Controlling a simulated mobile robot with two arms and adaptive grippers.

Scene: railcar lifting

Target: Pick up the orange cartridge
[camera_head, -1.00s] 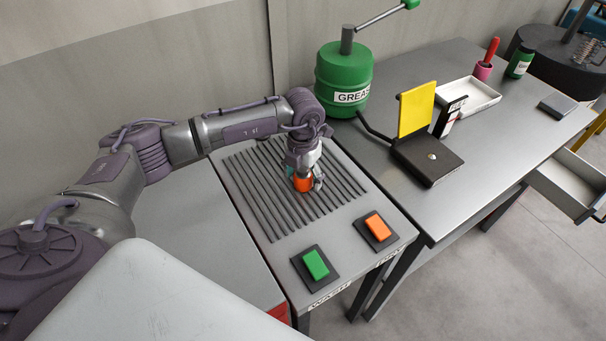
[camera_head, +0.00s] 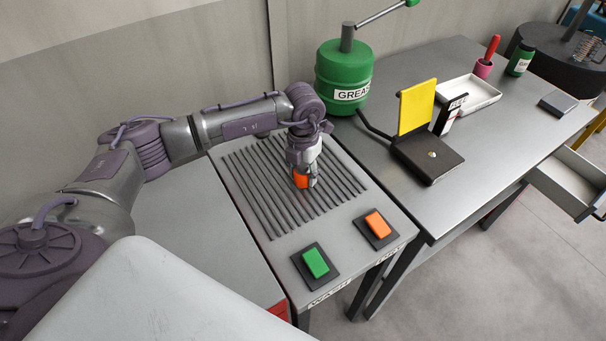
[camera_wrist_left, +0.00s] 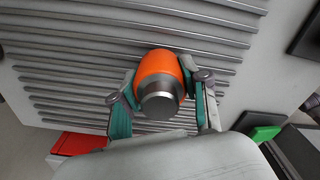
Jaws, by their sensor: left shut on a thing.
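The orange cartridge (camera_head: 301,180) is at the ribbed rack on the wash table, partly hidden by my left gripper in the head view. In the left wrist view the cartridge (camera_wrist_left: 158,76) shows an orange body and a grey metal end turned toward the camera. My left gripper (camera_head: 303,180) comes down from above and is shut on the cartridge. In the left wrist view its teal-padded fingers (camera_wrist_left: 160,92) lie on both sides of the cartridge. Whether the cartridge touches the ribs cannot be told. My right gripper is not in view.
A green button (camera_head: 316,263) and an orange button (camera_head: 378,225) sit on the wash table's front. A green grease drum (camera_head: 342,75), a black stand with a yellow plate (camera_head: 416,108) and a white tray (camera_head: 470,95) stand on the workbench (camera_head: 500,140) to the right.

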